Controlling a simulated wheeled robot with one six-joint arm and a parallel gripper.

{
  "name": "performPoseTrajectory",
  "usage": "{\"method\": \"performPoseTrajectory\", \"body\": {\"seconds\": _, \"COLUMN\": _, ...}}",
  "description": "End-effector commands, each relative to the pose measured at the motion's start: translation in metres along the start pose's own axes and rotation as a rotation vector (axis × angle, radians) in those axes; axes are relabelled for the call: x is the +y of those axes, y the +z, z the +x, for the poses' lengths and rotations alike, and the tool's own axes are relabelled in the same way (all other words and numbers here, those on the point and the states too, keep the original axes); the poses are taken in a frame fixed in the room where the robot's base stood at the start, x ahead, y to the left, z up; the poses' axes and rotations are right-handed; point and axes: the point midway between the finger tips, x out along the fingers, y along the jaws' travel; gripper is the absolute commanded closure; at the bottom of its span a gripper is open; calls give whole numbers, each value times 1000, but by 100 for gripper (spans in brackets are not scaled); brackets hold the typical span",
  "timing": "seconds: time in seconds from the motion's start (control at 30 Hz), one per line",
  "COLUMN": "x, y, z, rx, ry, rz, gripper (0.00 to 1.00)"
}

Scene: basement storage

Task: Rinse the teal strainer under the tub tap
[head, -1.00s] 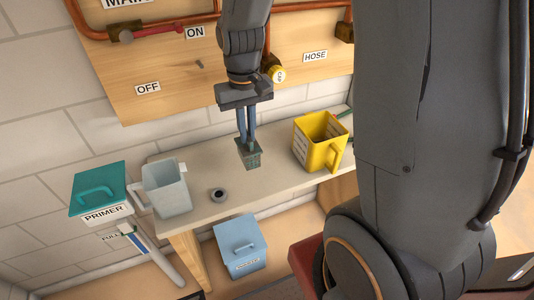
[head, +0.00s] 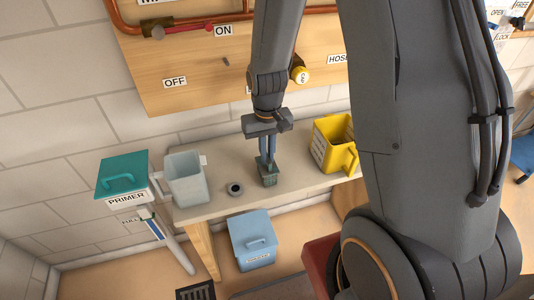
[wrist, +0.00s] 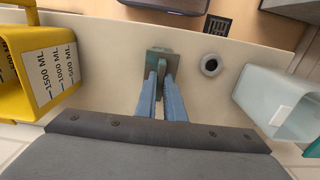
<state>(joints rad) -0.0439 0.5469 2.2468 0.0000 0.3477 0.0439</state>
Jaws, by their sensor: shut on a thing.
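My gripper (head: 267,162) is shut on a small boxy dark-teal piece, which looks like the teal strainer (head: 270,178). It holds the strainer from above, over the pale bench top (head: 225,205), between the grey ring and the yellow jug. The wrist view shows the two blue fingers (wrist: 160,85) on the strainer (wrist: 161,60). I cannot tell whether the strainer touches the bench. A tub and its tap are not clearly in view.
A yellow jug (head: 328,145) stands right of the strainer. A pale clear jug (head: 184,182) and a grey ring (head: 235,189) stand left. A teal-lidded primer box (head: 123,180) is at the far left. A blue lidded bin (head: 252,240) stands below the bench.

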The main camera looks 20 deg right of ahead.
Motion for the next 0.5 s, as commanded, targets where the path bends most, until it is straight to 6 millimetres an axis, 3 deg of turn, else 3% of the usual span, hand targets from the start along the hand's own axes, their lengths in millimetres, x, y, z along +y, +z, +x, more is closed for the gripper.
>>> {"method": "performPoseTrajectory", "body": {"seconds": 0.2, "x": 0, "y": 0, "z": 3, "rx": 0, "ry": 0, "rz": 0, "gripper": 100}}
{"method": "performPoseTrajectory", "body": {"seconds": 0.23, "x": 0, "y": 0, "z": 3, "rx": 0, "ry": 0, "rz": 0, "gripper": 88}}
{"method": "performPoseTrajectory", "body": {"seconds": 0.33, "x": 0, "y": 0, "z": 3, "rx": 0, "ry": 0, "rz": 0, "gripper": 73}}
{"method": "performPoseTrajectory", "body": {"seconds": 0.5, "x": 0, "y": 0, "z": 3, "rx": 0, "ry": 0, "rz": 0, "gripper": 73}}
